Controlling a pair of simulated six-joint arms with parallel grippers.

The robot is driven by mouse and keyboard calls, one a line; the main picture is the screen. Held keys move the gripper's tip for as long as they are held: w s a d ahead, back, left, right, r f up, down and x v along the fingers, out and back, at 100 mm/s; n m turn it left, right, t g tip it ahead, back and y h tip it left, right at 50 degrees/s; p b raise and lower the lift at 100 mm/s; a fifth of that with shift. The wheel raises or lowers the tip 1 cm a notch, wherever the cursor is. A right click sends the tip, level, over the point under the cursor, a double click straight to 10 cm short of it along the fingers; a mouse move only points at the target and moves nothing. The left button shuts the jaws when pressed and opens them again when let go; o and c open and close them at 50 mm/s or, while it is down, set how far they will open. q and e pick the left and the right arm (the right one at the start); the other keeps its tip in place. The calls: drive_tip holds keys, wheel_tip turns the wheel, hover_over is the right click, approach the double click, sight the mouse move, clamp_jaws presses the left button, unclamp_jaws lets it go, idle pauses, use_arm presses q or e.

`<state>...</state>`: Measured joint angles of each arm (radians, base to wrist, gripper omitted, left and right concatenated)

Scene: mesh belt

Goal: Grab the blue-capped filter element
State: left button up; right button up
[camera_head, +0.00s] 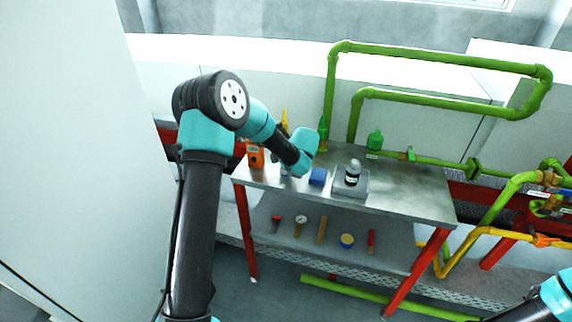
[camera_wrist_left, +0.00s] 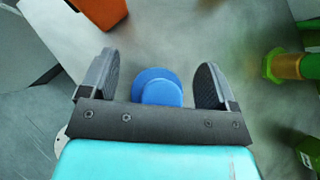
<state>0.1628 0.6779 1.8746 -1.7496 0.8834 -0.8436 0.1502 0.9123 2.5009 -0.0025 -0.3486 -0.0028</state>
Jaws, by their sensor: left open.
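The blue cap of the filter element (camera_wrist_left: 158,86) shows from above in the left wrist view, between the two fingers of my left gripper (camera_wrist_left: 158,68). The fingers are open, with a gap on each side of the cap. The palm edge hides its lower part, and its body is not visible there. In the head view, my left wrist hangs over the left part of the metal table (camera_head: 410,185); the gripper is hidden. A small bluish piece (camera_head: 284,172) shows just below the wrist, too small to identify surely. My right gripper is out of view.
An orange meter (camera_head: 255,155) stands left of my wrist. The table's right part is clear.

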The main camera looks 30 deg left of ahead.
use_arm(q)
drive_tip(key=shift+c, duration=0.4)
drive_tip(key=c, duration=1)
drive_tip(key=shift+r, duration=0.1)
drive_tip(key=shift+r, duration=1.4)
drive_tip(key=shift+s+r, duration=0.1)
drive_tip(key=shift+r, duration=0.25)
drive_tip(key=s+d, duration=0.2)
drive_tip(key=s, duration=0.2)
drive_tip(key=s+d+r, duration=0.1)
drive_tip(key=s+d, duration=0.2)
drive_tip(key=s, duration=0.2)
drive_tip(key=s+d, duration=0.3)
drive_tip(key=s, duration=0.1)
drive_tip(key=shift+s+d+r, duration=0.15)
drive_tip(key=shift+s+d, duration=0.05)
